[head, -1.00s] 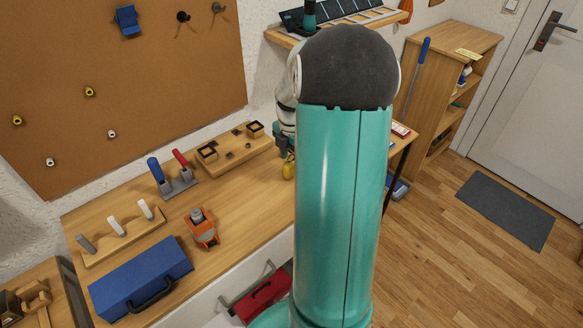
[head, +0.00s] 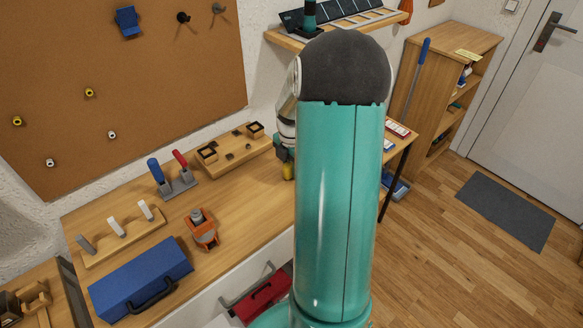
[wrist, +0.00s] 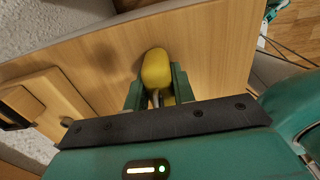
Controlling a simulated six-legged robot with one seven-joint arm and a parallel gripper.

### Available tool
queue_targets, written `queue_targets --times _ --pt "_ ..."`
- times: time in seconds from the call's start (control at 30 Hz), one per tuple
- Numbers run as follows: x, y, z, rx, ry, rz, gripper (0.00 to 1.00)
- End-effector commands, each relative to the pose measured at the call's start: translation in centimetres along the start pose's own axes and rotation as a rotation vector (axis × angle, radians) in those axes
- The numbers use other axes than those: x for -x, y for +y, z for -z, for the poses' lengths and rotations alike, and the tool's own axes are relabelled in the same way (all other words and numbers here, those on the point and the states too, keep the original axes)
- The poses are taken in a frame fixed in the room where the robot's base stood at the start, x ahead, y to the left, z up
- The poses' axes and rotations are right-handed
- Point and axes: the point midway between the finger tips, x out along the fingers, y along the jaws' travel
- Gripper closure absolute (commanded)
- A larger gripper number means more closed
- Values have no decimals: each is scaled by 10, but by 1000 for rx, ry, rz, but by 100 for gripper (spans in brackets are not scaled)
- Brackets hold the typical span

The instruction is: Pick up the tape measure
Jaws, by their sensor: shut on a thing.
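A rounded yellow thing, which looks like the tape measure (wrist: 156,68), is between the fingers of my gripper (wrist: 158,88) in the wrist view. The fingers are shut on its sides, and its lower part is partly hidden by the gripper. It lies low over or on the wooden workbench; I cannot tell if it touches the top. In the head view, a small part of the yellow tape measure (head: 289,172) shows beneath my gripper, left of my arm, which hides the rest.
The wooden workbench (head: 245,205) holds a wooden block organiser (head: 235,148), a holder with blue and red handled tools (head: 174,178), an orange tool (head: 202,230) and a blue toolbox (head: 140,280). A shelf unit (head: 455,60) stands beyond the bench.

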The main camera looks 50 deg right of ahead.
Motion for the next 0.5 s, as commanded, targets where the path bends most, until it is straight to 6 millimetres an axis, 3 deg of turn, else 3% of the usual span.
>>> queue_targets --times 0.17,0.37,0.5 --pt "6 0 0 0 -2 -2 100" --pt "29 1 -1 1 -3 -3 100" --pt "47 -13 -1 -3 -3 -2 100"
